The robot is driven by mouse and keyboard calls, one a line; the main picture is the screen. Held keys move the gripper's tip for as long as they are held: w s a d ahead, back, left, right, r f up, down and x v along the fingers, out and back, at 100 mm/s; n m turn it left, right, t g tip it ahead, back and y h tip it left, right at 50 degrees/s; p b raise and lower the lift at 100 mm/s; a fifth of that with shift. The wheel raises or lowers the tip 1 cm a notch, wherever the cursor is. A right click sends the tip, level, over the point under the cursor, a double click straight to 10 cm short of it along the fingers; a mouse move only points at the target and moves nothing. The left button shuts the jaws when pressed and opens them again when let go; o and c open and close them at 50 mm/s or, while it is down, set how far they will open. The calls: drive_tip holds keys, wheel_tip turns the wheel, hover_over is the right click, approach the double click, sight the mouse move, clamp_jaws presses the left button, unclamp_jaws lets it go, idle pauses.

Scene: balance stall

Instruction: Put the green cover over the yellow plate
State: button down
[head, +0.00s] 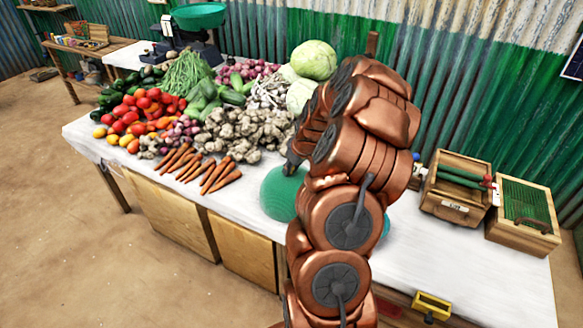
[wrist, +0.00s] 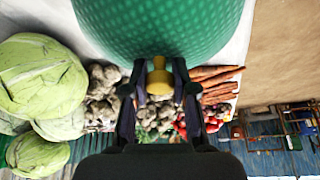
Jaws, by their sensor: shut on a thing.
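The green cover (head: 280,194) is a textured dome at the front of the white table, largely hidden behind my arm in the head view. In the wrist view the green cover (wrist: 160,25) fills the top of the picture, with a yellow knob (wrist: 160,82) on it. My gripper (wrist: 160,78) is shut on this knob, one finger on each side. In the head view a dark part of my gripper (head: 293,160) shows above the cover's left side. I cannot make out the yellow plate in either view; my arm and the cover hide part of the table.
Vegetables crowd the table's left, with carrots (head: 208,174) near the cover and cabbages (head: 313,60) behind. Two wooden boxes (head: 457,187) (head: 523,217) stand at the right. A yellow object (head: 432,304) sits at the front edge. The white tabletop (head: 460,250) is bare front right.

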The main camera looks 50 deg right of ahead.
drive_tip(key=c, duration=0.8)
unclamp_jaws()
drive_tip(key=shift+c, duration=0.2)
drive_tip(key=shift+o, duration=0.3)
drive_tip(key=o, duration=0.5)
drive_tip(key=shift+r, duration=0.2)
drive_tip(key=shift+r+b, duration=0.6)
drive_tip(key=shift+r, duration=2.75)
